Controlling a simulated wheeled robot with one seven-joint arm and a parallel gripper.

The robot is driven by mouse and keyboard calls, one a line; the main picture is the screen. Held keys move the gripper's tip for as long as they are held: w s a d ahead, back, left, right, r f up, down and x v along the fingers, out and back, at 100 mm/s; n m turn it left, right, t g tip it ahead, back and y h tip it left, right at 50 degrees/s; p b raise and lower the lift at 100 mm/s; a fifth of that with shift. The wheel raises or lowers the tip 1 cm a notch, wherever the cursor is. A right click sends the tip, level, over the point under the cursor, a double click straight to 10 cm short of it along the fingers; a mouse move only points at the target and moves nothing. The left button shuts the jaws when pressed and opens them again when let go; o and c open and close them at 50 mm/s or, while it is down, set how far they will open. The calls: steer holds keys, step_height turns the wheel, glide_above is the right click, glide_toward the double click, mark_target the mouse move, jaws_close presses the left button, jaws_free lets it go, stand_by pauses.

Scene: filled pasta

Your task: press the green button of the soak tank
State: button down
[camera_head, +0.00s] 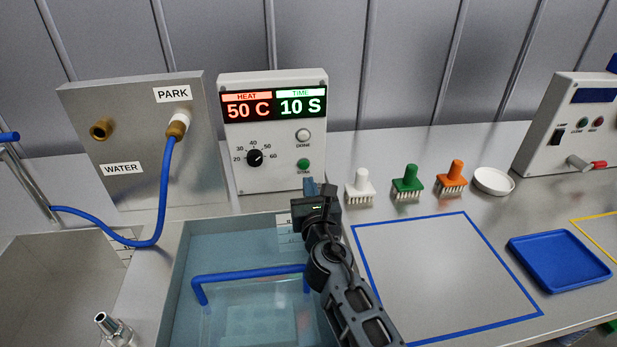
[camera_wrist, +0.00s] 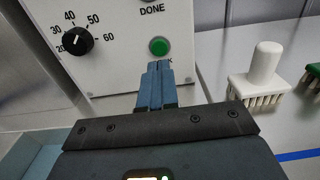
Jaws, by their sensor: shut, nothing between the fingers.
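The soak tank's white control box (camera_head: 230,150) stands behind the water-filled tank (camera_head: 181,270). Its display reads HEAT 50 C and TIME 10 S. The green button also shows in the wrist view (camera_wrist: 159,46), just above my fingertips. My gripper (camera_head: 309,184) is shut and empty, its blue fingers (camera_wrist: 156,66) together and pointing at the box just below the button. The fingertips cover part of the label under the button. I cannot tell whether they touch the box.
White (camera_head: 360,187), green (camera_head: 406,183) and orange (camera_head: 451,179) brushes and a white round dish (camera_head: 493,181) stand right of the box. A blue-handled basket (camera_head: 250,274) sits in the tank. A blue hose (camera_head: 163,190) hangs at left. A blue tray (camera_head: 558,262) lies at right.

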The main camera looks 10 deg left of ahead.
steer(key=p+v, duration=0.1)
steer(key=v, duration=0.6)
steer(key=shift+s+p, duration=0.3)
steer(key=shift+s, duration=0.05)
steer(key=shift+d, duration=0.1)
